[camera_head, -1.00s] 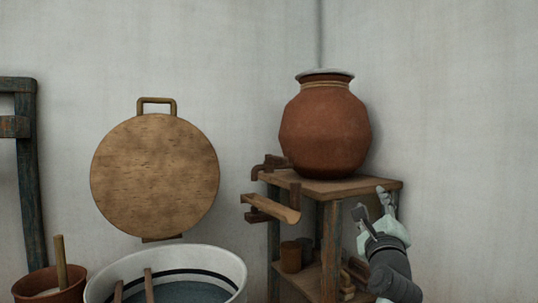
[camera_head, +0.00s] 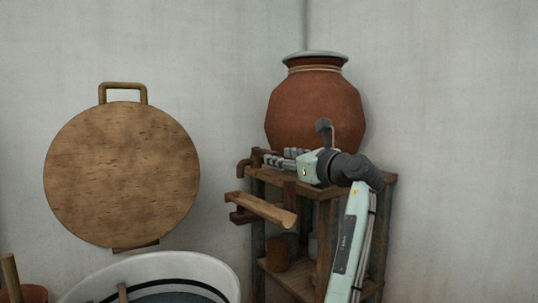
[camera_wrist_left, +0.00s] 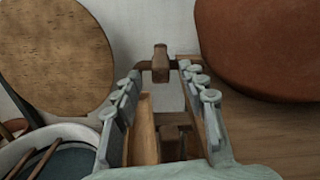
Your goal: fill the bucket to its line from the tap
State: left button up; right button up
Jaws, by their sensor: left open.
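The brown tap (camera_head: 246,166) sticks out at the left of the stand, below the clay pot. It also shows in the left wrist view (camera_wrist_left: 160,64), straight ahead between the fingertips. My left gripper (camera_head: 272,159) is open beside the tap, with its fingers pointing at it; contact cannot be told. In the left wrist view my gripper (camera_wrist_left: 160,74) has its fingers apart with nothing gripped. A white bucket-like tub (camera_head: 92,281) with a dark line inside its wall stands low at the left, holding grey-blue liquid. It shows partly in the left wrist view (camera_wrist_left: 84,131). My right gripper is out of view.
The clay pot (camera_head: 315,112) stands on the wooden stand (camera_head: 380,184). A wooden trough (camera_head: 261,208) juts out below the tap. A cup (camera_head: 276,253) sits on the lower shelf. A round wooden board (camera_head: 122,178) is against the wall. Sticks lean in the tub.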

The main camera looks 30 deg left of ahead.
pick_arm(q)
jog(key=x, duration=0.5)
jog(key=shift+w+a, duration=0.1)
jog(key=shift+a, duration=0.05)
grip_shut()
